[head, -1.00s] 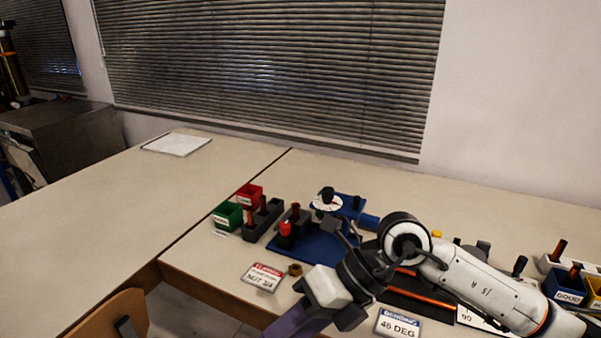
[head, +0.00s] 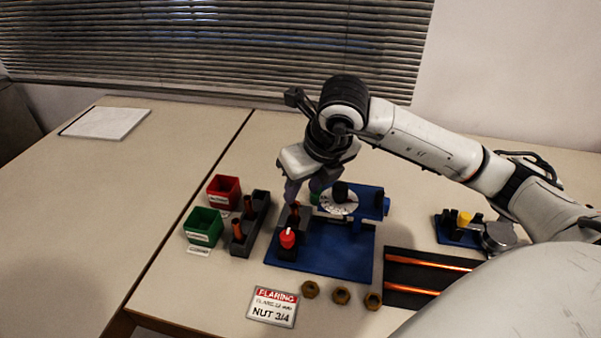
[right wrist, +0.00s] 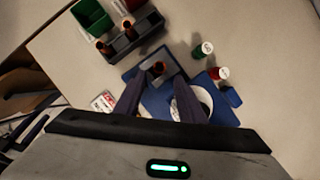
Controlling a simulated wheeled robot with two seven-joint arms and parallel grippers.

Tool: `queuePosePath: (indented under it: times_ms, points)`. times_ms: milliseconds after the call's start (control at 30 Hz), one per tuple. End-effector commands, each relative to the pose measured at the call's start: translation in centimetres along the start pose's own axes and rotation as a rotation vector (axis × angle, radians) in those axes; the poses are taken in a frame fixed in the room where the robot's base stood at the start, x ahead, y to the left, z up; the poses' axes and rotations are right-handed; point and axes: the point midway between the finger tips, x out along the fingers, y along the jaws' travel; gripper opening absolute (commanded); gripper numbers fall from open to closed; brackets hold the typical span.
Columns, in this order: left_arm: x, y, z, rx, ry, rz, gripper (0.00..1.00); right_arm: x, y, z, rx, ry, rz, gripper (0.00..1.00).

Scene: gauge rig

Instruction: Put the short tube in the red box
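The red box (head: 223,191) stands behind the green box (head: 203,226) at the left of the bench. A dark rack (head: 243,246) beside them holds copper tubes, one near the front (head: 237,229) and one farther back (head: 249,204). I cannot tell for certain which tube is the short one. My left gripper is out of view.
A white dial (head: 338,203) is right of my fingers. Several brass nuts (head: 341,295) and a sign (head: 272,306) lie in front. The left bench is mostly clear.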

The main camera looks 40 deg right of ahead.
Motion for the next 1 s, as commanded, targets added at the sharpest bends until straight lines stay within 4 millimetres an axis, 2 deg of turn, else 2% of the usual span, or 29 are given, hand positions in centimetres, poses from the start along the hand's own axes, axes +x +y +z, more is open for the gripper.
queuePosePath:
  times_ms: [100,333,500,767,800,867,1000]
  points:
    - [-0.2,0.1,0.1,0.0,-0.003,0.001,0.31,2.3,0.1,-0.1,0.001,0.006,0.001,0.36]
    - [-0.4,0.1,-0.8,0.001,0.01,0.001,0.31,5.6,0.1,0.0,0.001,0.003,0.001,0.36]
    - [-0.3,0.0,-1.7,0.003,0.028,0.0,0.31,6.7,0.1,-0.1,-0.001,0.002,0.001,0.36]
    - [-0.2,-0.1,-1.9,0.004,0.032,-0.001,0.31,6.9,0.1,0.0,-0.001,0.0,0.001,0.36]
    - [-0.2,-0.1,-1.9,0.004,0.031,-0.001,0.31,6.9,0.1,0.0,-0.001,0.0,0.001,0.35]
    - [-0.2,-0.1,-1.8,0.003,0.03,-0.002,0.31,6.9,0.1,0.0,-0.001,0.0,0.001,0.24]
    - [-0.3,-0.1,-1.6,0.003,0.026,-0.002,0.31,6.9,0.1,0.0,-0.001,0.0,0.001,0.01]
